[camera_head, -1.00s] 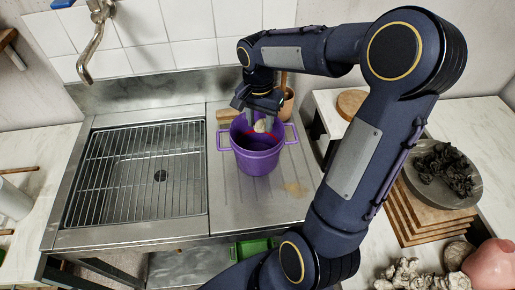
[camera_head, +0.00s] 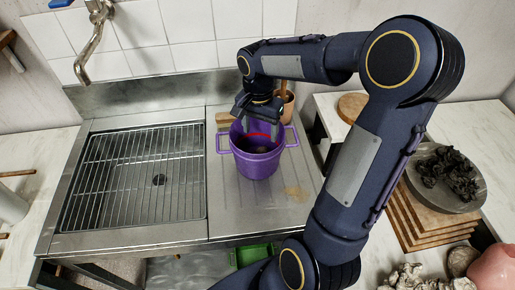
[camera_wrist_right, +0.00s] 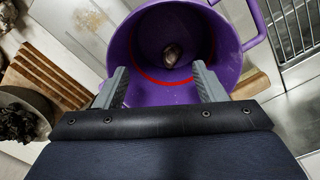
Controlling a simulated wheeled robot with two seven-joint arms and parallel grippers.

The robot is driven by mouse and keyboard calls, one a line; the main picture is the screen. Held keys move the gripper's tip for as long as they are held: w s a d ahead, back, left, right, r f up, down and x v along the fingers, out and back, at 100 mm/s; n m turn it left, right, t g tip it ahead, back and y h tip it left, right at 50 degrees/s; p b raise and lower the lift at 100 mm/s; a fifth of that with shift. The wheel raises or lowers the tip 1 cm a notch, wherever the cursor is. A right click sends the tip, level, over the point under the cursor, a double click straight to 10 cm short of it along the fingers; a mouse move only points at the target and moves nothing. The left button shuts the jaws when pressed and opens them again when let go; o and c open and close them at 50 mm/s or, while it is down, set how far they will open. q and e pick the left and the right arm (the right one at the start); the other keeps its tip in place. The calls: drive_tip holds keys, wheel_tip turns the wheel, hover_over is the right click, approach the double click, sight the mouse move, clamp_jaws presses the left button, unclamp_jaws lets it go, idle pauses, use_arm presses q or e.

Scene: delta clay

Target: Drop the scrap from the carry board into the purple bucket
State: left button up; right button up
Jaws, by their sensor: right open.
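The purple bucket (camera_head: 257,164) stands upright on the steel drainboard, with a handle on each side. It also shows in the right wrist view (camera_wrist_right: 143,92), where I look down into it. A small brownish lump, the scrap (camera_wrist_right: 172,55), lies inside on the bucket's floor. My right gripper (camera_head: 262,128) is above the bucket's mouth, pointing down. Its fingers (camera_wrist_right: 160,71) are spread with nothing between them. In the head view the scrap is not visible. My left gripper is out of view. I cannot tell which board is the carry board.
A sink with a wire rack (camera_head: 135,175) is left of the bucket. A tap (camera_head: 92,40) hangs behind it. At right, a grey plate (camera_head: 470,203) with dark clumps sits on stacked wooden boards (camera_head: 408,222). A brown pot (camera_head: 288,107) stands behind the bucket.

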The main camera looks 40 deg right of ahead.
wheel_tip(320, 180, up, 8)
drive_tip(key=shift+f, duration=0.15)
drive_tip(key=shift+w, duration=0.1)
idle(0.4)
drive_tip(key=shift+a, duration=0.1)
drive_tip(key=s+a+f+n+t+y, duration=0.1)
drive_tip(key=s+a+n+t+y, duration=0.1)
drive_tip(key=s+a+n, duration=0.3)
drive_tip(key=s+a+f+n+t+y, duration=0.2)
drive_tip(key=s+a+n+t, duration=0.2)
drive_tip(key=s, duration=0.7)
drive_tip(key=a+n, duration=0.2)
drive_tip(key=a, duration=0.1)
drive_tip(key=shift+s+f, duration=0.2)
drive_tip(key=shift+s, duration=0.1)
